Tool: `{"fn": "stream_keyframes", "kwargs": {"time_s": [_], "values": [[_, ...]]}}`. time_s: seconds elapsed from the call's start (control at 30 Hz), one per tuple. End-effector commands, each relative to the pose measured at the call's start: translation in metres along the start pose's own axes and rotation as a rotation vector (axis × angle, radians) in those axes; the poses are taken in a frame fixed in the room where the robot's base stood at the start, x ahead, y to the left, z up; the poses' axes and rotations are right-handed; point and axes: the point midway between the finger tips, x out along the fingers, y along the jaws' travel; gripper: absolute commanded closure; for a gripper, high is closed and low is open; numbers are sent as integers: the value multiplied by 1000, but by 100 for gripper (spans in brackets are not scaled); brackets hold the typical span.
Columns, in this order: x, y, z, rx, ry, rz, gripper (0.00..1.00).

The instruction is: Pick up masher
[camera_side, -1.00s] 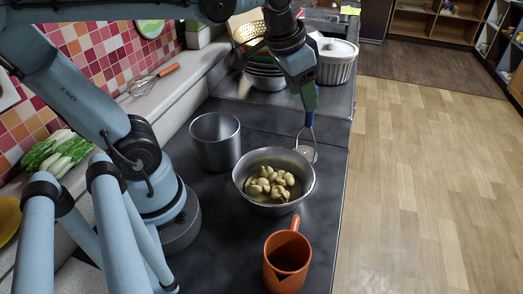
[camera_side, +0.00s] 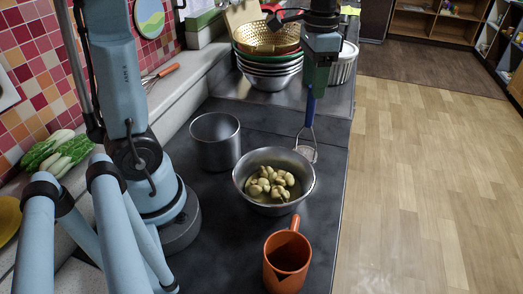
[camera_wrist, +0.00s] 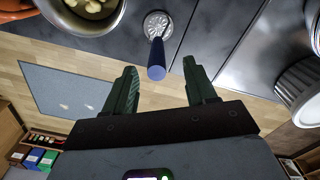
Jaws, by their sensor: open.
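The masher has a blue handle (camera_side: 310,106) pointing up and a metal head (camera_side: 306,149) low beside the bowl, at the counter's right edge. In the wrist view, the blue handle (camera_wrist: 157,60) points toward the camera, with the round perforated head (camera_wrist: 157,24) beyond it. My gripper (camera_side: 314,84) is above the masher, pointing down. In the wrist view, the open fingers (camera_wrist: 159,68) stand on either side of the handle's end, with gaps visible on both sides. Whether the handle's end is fully between the fingers in depth is unclear.
A metal bowl of potatoes (camera_side: 247,196) is left of the masher. A steel pot (camera_side: 216,145) stands farther left, and an orange mug (camera_side: 286,264) is in front. Stacked bowls with a gold colander (camera_side: 268,42) and a white ribbed container (camera_side: 343,68) stand behind.

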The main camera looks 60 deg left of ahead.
Motion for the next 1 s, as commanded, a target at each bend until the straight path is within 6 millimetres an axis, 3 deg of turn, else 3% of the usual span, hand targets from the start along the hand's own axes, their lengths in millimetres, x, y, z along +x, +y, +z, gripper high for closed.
{"fn": "stream_keyframes", "kwargs": {"time_s": [0.37, 0.7, 1.0], "values": [[26, 1, 0, 0, 1, 0, 44], [66, 4, 0, 0, 3, -1, 44], [72, 4, 0, 0, 3, -1, 44]]}}
